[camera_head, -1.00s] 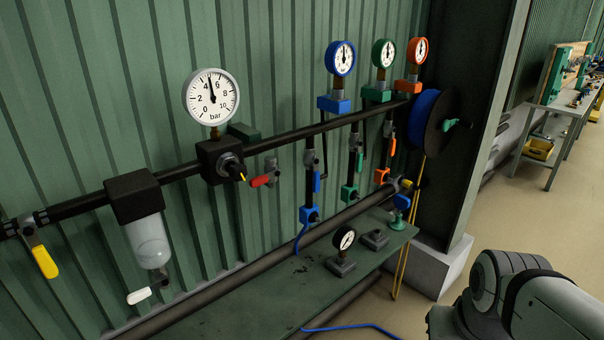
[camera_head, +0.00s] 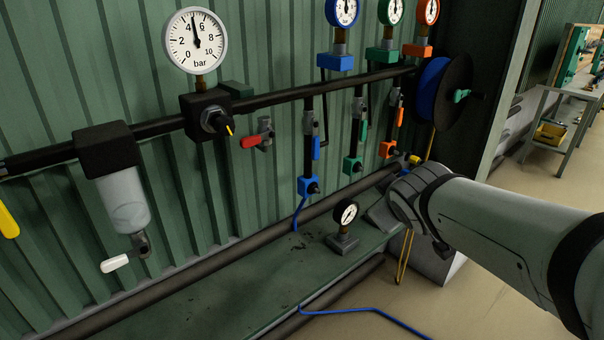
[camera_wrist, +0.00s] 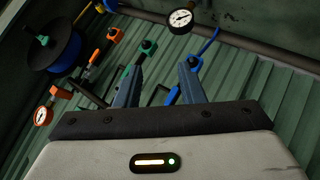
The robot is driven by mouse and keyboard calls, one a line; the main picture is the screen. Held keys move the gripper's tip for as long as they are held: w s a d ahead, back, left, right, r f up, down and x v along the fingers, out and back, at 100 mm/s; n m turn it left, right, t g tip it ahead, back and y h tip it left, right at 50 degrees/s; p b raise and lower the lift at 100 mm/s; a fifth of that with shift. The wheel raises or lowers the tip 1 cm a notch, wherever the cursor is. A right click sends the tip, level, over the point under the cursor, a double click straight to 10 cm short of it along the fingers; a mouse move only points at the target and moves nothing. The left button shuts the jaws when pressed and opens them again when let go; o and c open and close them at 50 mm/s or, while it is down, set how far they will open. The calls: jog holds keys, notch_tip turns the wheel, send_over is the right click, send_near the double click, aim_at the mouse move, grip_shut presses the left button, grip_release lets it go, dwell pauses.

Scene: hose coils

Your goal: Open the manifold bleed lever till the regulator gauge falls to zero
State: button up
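The regulator gauge (camera_head: 196,41), white-faced in bar, has its needle between 4 and 6. It stands above the black regulator (camera_head: 207,116) with its yellow-marked knob. A red lever (camera_head: 250,141) hangs on a small valve just right of the regulator, below the black manifold pipe (camera_head: 285,94). A white lever (camera_head: 115,263) is under the clear filter bowl. No label tells which is the bleed lever. In the wrist view my gripper (camera_wrist: 159,66) is open and empty, apart from the levers. The head view does not show its fingers.
Blue, green and orange drop lines with gauges (camera_head: 342,12) and a blue hose reel (camera_head: 432,90) are at right. A small gauge on a stand (camera_head: 345,213) sits on the green bench (camera_head: 200,300). A yellow lever (camera_head: 8,222) is at far left.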

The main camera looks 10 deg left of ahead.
jog(key=w+a+n+t+y+b, duration=0.2)
jog(key=w+a+n+y+b, duration=0.3)
jog(key=a+n, duration=0.45)
jog(key=n+y+b, duration=0.4)
jog(key=n+y, duration=0.4)
jog(key=n, duration=0.1)
send_near(245, 147)
jog(key=shift+g, duration=0.4)
jog(key=shift+r+x, duration=0.2)
jog(key=shift+x, duration=1.25)
jog(key=shift+r+x, duration=0.15)
jog(key=shift+x, duration=1.3)
jog(key=shift+r+x, duration=0.2)
jog(key=shift+x, duration=1.3)
